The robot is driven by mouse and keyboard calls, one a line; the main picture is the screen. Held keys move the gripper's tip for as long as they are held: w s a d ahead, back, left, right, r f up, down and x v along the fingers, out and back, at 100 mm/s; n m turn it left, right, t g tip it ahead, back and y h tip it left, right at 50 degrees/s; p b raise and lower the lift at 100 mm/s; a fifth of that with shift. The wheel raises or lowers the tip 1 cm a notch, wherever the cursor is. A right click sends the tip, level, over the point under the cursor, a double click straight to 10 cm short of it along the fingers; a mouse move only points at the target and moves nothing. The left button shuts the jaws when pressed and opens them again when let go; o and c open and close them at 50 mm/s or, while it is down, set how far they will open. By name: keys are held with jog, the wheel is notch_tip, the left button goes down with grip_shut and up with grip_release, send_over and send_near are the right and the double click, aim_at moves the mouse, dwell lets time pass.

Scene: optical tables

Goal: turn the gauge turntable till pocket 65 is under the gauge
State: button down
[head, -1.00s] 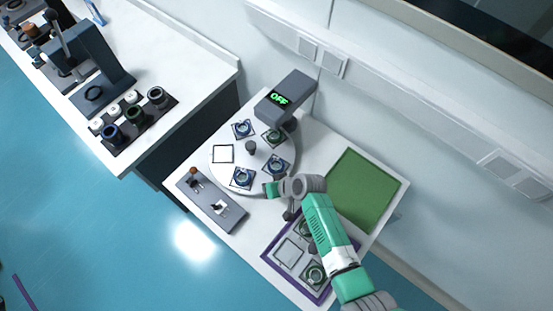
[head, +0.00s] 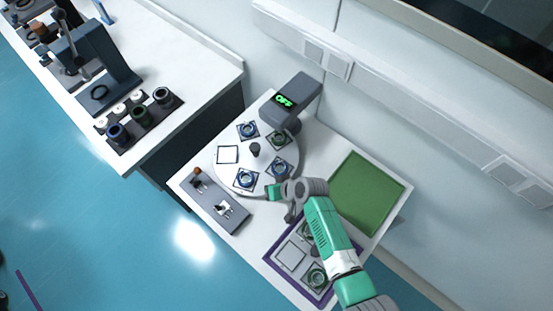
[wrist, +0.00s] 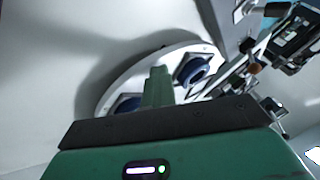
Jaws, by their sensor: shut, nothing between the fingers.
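The white round gauge turntable (head: 232,171) has a dark centre knob (head: 255,149) and several square pockets. Three hold blue ring parts, one holds a green ring part (head: 278,139), and the left pocket (head: 228,154) looks empty. No pocket number is legible. The grey gauge (head: 300,93) shows a green "OFF" and overhangs the far right rim, nearest the green part. My gripper (wrist: 158,72) is shut and empty at the turntable's near rim in the wrist view; I cannot tell whether it touches. In the head view only its green body shows clearly, beside the near right rim.
A grey panel with small levers (head: 221,205) lies left of the turntable. A purple-edged tray (head: 268,254) with ring parts lies below my arm. A green mat (head: 366,190) lies to the right. A white bench (head: 205,82) with other equipment stands at upper left.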

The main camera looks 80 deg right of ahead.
jog(key=s+p, duration=0.1)
jog(key=s, duration=0.3)
jog(key=shift+s+a, duration=0.15)
jog(key=shift+a, duration=0.05)
jog(key=s+a+r, duration=0.3)
jog(key=a+r, duration=0.1)
jog(key=r, duration=0.4)
jog(key=shift+s+a+p, duration=0.25)
jog(key=shift+s+p, duration=0.1)
jog(key=shift+p, duration=0.1)
